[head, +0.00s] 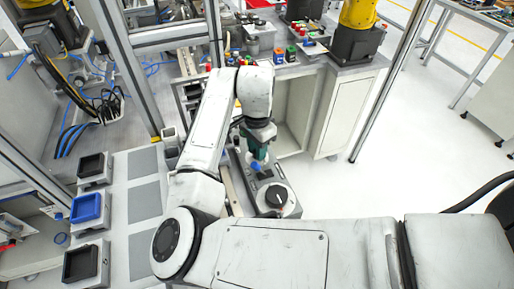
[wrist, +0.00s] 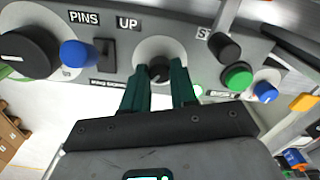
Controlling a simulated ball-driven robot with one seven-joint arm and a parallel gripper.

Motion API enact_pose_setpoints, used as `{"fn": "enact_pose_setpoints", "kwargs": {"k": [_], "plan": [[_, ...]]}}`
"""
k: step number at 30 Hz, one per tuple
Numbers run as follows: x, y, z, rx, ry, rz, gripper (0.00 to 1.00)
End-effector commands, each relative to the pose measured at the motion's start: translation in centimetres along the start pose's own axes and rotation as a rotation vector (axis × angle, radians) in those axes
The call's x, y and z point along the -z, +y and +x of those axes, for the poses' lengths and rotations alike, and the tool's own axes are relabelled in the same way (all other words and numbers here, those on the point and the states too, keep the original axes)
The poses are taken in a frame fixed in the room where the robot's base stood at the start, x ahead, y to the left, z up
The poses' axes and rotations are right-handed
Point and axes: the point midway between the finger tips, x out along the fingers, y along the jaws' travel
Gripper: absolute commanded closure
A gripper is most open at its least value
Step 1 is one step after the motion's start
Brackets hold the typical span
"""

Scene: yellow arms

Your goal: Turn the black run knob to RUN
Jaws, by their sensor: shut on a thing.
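The grey control panel fills the top of the wrist view, with a small black knob (wrist: 159,68) on a round pale plate. I take this for the run knob, though no RUN label is readable. My gripper (wrist: 159,80) has its two green fingers on either side of the knob and is shut on it. The fingers cover part of the plate and any lettering below it. In the head view my gripper (head: 258,150) is over the panel box (head: 248,193), and the gripped knob is hidden there.
Left of the gripped knob are a dark lever (wrist: 105,52), a blue knob (wrist: 80,54) and a large black dial (wrist: 25,53). Right of it are a black post (wrist: 224,46), a green button (wrist: 237,77) and a blue button (wrist: 265,92). Labels read PINS and UP.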

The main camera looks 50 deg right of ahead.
Motion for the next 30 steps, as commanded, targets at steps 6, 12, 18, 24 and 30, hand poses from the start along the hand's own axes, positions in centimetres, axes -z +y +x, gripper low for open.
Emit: {"fn": "enact_pose_setpoints", "kwargs": {"k": [6,12,18,24,30], "plan": [[0.05,-0.11,-0.13,0.005,0.004,0.104,1.0],[0.06,-0.11,-0.16,0.005,0.004,0.151,1.0],[0.05,-0.11,-0.18,0.005,0.004,0.166,1.0],[0.05,-0.11,-0.19,0.005,0.003,0.166,1.0],[0.04,-0.09,-0.17,0.004,0.003,0.165,0.62]]}}
